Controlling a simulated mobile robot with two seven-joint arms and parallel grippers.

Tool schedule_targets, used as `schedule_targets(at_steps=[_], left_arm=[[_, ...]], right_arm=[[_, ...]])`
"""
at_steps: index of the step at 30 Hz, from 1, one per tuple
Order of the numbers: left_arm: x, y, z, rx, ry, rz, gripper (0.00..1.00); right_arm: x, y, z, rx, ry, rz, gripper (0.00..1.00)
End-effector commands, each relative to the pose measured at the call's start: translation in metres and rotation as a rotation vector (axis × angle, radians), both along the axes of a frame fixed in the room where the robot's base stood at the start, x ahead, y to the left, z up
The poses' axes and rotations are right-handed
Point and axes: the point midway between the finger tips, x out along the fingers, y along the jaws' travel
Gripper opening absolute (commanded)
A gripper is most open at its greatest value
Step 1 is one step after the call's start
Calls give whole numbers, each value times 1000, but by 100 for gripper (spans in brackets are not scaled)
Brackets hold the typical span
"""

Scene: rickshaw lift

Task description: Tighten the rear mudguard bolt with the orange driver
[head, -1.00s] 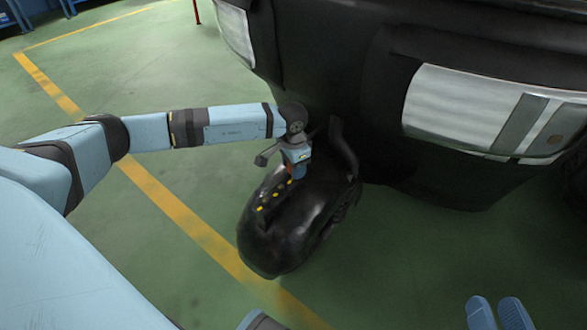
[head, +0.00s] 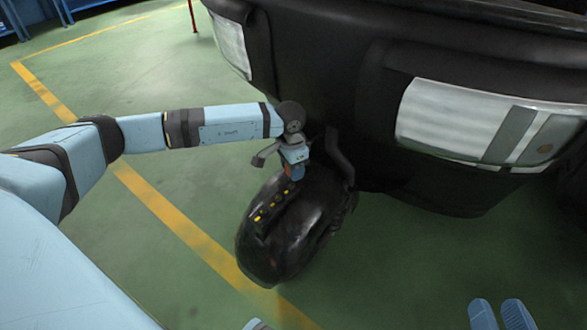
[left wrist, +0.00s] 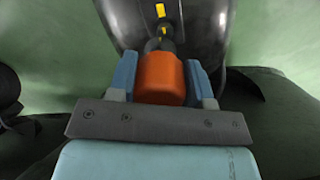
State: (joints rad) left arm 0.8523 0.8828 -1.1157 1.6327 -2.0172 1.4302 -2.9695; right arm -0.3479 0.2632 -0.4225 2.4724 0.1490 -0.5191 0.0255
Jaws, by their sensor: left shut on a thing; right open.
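The orange driver (left wrist: 160,78) is held between the fingers of my left gripper (left wrist: 160,85) in the left wrist view. Its dark shaft points at the black rear mudguard (head: 275,255), toward a row of yellow bolt heads (head: 262,216). Whether the driver tip touches a bolt cannot be told. My right gripper (head: 498,315) is open and empty at the bottom right, over the floor.
The dark vehicle body (head: 350,100) with a pale lamp panel (head: 450,115) stands close behind the mudguard. A yellow line (head: 180,225) crosses the green floor. The floor at right front is clear. A red post (head: 193,15) and blue racks (head: 15,20) are far back.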

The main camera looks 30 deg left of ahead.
Motion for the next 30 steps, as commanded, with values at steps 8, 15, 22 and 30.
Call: schedule_targets(at_steps=[8, 15, 22, 30], left_arm=[[0, 1, 16, 2, 0, 1, 13], [0, 1, 27, 2, 0, 2, 13], [0, 2, 34, 3, 1, 2, 13], [0, 2, 34, 3, 1, 2, 13]], right_arm=[[0, 0, 9, 0, 0, 0, 43], [0, 0, 16, 1, 1, 0, 43], [0, 0, 19, 1, 1, 0, 43], [0, 0, 19, 0, 0, 0, 43]])
